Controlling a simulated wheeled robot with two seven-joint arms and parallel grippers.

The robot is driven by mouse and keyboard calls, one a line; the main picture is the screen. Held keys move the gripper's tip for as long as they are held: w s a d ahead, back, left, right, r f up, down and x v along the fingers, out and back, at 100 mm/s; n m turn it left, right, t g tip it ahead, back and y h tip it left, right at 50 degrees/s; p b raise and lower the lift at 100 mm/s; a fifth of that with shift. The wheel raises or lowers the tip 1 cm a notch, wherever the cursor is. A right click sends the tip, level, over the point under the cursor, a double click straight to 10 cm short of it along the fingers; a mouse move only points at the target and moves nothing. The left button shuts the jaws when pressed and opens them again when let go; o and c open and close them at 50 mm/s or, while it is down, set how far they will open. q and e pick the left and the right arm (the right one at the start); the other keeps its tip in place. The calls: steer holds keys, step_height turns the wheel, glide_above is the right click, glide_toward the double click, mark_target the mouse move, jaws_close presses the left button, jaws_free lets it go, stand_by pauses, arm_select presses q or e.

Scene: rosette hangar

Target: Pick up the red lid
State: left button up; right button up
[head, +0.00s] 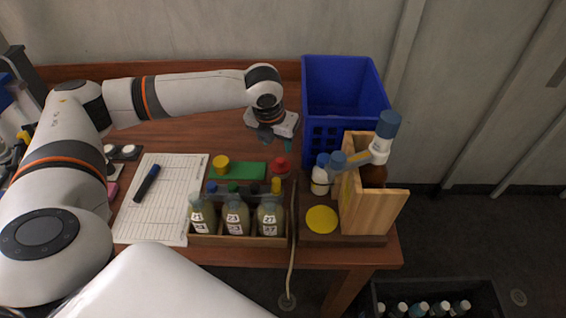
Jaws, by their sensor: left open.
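The red lid (281,167) is a small round cap with a raised knob. It lies on the brown table right of a flat green block (238,170). My left gripper (279,138) is open and points down just behind and above the lid. It looks empty and apart from the lid. My right gripper is not in view.
A yellow lid (221,165) sits at the green block's left end. A wooden rack with several labelled bottles (236,217) stands in front. A blue crate (344,95), a wooden holder (375,195) and a yellow disc (321,219) are to the right. A paper sheet (165,200) lies left.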

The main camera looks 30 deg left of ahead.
mark_target(280, 160)
arm_select(q)
steer(key=x, duration=0.2)
steer(key=shift+f, duration=0.3)
steer(key=p+x, duration=0.1)
steer(key=x, duration=0.2)
steer(key=shift+f, duration=0.35)
steer(key=shift+x, duration=0.95)
steer(key=shift+f, duration=0.25)
jaws_close()
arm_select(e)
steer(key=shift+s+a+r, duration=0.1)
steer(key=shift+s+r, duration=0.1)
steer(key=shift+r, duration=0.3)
